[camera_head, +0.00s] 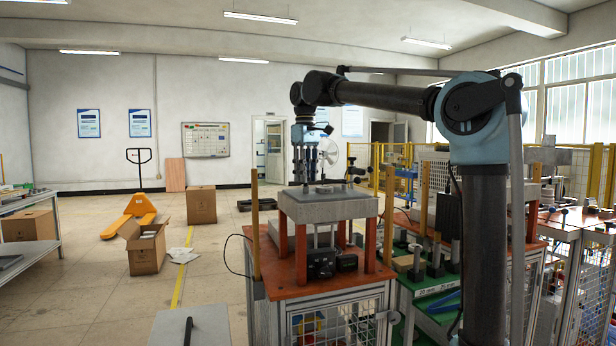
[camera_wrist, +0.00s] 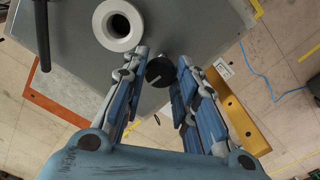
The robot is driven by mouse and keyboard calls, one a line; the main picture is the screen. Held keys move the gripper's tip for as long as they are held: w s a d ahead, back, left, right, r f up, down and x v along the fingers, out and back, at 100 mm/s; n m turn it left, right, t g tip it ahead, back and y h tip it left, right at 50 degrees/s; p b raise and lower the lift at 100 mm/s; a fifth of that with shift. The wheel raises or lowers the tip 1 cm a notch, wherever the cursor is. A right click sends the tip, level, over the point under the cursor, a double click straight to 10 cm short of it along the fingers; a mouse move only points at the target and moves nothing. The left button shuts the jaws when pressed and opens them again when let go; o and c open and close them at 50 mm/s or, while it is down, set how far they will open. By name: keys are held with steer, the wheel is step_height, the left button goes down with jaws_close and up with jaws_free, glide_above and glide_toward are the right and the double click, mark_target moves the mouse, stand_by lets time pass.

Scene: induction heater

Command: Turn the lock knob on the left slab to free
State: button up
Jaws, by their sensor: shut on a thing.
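The left slab (camera_head: 327,208) is a thick grey block on top of the red-orange stand; its grey top (camera_wrist: 75,80) fills much of the wrist view. The lock knob (camera_wrist: 159,72) is small, round and black, with a pale line on its face, near the slab's edge. My gripper (camera_head: 304,183) points down over the slab in the head view. In the wrist view my gripper (camera_wrist: 165,58) has its blue fingers on both sides of the knob, shut on it. The knob is too small to make out in the head view.
A pale ring (camera_wrist: 100,25) stands on the slab beside the left finger, and a black bar handle (camera_wrist: 42,35) is farther left. Tan posts (camera_head: 255,225) rise beside the stand. A green-topped station (camera_head: 430,285) stands to the right.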

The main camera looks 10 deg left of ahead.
steer(key=shift+w+d+n, duration=0.1)
steer(key=shift+w+n, duration=0.15)
steer(key=shift+n, duration=1.25)
steer(key=o, duration=1.1)
steer(key=shift+d, duration=0.1)
steer(key=shift+r, duration=0.55)
step_height(320, 180, up, 11)
steer(key=shift+w+f, duration=0.1)
